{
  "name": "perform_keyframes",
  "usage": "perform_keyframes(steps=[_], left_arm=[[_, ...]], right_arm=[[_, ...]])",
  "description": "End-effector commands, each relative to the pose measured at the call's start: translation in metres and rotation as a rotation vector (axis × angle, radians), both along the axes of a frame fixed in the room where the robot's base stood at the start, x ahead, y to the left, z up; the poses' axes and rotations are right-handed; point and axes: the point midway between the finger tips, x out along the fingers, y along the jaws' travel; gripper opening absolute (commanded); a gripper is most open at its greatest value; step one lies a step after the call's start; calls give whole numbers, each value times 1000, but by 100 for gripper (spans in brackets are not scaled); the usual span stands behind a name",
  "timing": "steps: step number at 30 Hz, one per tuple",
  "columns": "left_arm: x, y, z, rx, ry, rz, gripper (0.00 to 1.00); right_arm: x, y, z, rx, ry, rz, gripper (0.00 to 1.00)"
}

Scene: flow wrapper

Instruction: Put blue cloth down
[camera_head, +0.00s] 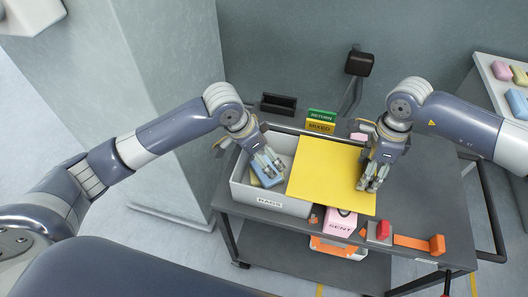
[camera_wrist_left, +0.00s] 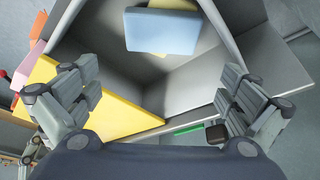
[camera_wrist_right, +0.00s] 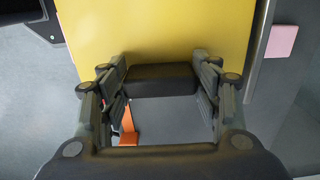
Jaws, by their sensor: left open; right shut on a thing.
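The blue cloth (camera_head: 264,178) lies inside the grey bin labelled RAGS (camera_head: 268,201), and in the left wrist view it (camera_wrist_left: 162,32) shows as a folded block near the bin's far side. My left gripper (camera_head: 270,166) is open over the bin, and its fingers are apart from the cloth in the left wrist view. My right gripper (camera_head: 370,184) is shut on the dark grip of a flat yellow panel (camera_head: 322,172). The panel covers the right part of the bin from above, and its dark grip (camera_wrist_right: 160,77) shows between the right fingers.
A pink SENT box (camera_head: 340,222), a red-knobbed device (camera_head: 383,231) and an orange strip (camera_head: 415,243) are at the cart's front edge. Green RETAIN (camera_head: 321,115) and yellow MIXED (camera_head: 319,127) signs stand behind. A dark post (camera_head: 355,75) rises at the back.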

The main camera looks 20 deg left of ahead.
Motion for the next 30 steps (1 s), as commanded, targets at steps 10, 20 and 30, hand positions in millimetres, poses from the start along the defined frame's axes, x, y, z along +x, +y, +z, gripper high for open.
perform_keyframes(steps=[10, 20, 30], left_arm=[[-12, 14, 57, 1, -8, -1, 100], [-29, 30, 112, 1, -4, 0, 100], [-32, 33, 122, 0, -2, -1, 100]], right_arm=[[-1, -2, -2, -4, 5, -1, 30], [-1, -2, -2, -4, 4, -1, 30], [-1, -2, -2, -5, 5, -1, 30]])
